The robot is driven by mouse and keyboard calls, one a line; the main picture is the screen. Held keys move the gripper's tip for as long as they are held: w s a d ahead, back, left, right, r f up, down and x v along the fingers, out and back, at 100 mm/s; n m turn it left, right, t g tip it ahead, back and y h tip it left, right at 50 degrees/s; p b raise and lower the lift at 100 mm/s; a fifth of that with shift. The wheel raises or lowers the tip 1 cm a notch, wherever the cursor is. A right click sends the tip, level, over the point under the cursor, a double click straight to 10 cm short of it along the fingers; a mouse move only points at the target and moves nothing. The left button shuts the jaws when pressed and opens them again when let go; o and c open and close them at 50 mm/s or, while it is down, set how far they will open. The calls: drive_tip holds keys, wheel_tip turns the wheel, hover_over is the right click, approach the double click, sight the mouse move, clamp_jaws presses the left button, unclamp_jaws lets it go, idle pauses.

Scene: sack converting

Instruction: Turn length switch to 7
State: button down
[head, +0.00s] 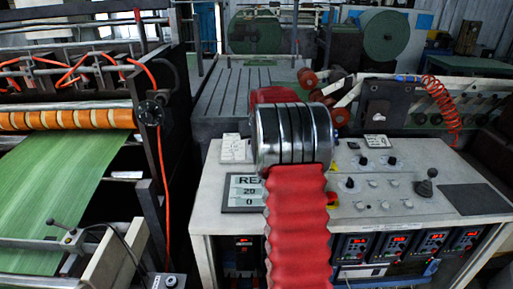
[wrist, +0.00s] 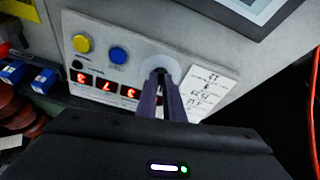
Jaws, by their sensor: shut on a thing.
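In the wrist view, the two dark fingers of my gripper (wrist: 166,92) reach onto a small dark knob, which I take to be the length switch (wrist: 160,70), at the centre of a round pale dial plate (wrist: 148,64). The fingers are closed on the knob and hide most of it, so I cannot read its setting. A white label with handwritten figures (wrist: 208,92) is right of the dial. In the head view, my own arm covers the middle of the console, and my gripper and the switch are hidden.
In the wrist view, a yellow button (wrist: 81,43), a blue button (wrist: 118,55) and red digit displays (wrist: 104,84) lie left of the dial. In the head view, the console (head: 205,215) carries a screen (head: 245,192), several knobs and a joystick (head: 425,185). Green sheeting (head: 60,185) runs at left.

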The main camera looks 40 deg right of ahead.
drive_tip(key=m, duration=0.4)
drive_tip(key=m+g, duration=0.1)
drive_tip(key=m, duration=0.1)
drive_tip(key=shift+w+a+f+h, duration=0.15)
drive_tip(key=shift+a+h, duration=0.1)
drive_tip(key=shift+h, duration=0.15)
drive_tip(key=m+g, duration=0.1)
drive_tip(key=m, duration=0.4)
drive_tip(key=shift+w+m, duration=0.1)
drive_tip(key=shift+m, duration=0.3)
drive_tip(key=shift+h, duration=0.3)
drive_tip(key=c, duration=1.9)
unclamp_jaws()
drive_tip(key=shift+o, duration=0.2)
drive_tip(key=shift+a+r, duration=0.15)
drive_tip(key=shift+r, duration=0.45)
drive_tip(key=v, duration=1.2)
drive_tip(key=shift+r, duration=0.3)
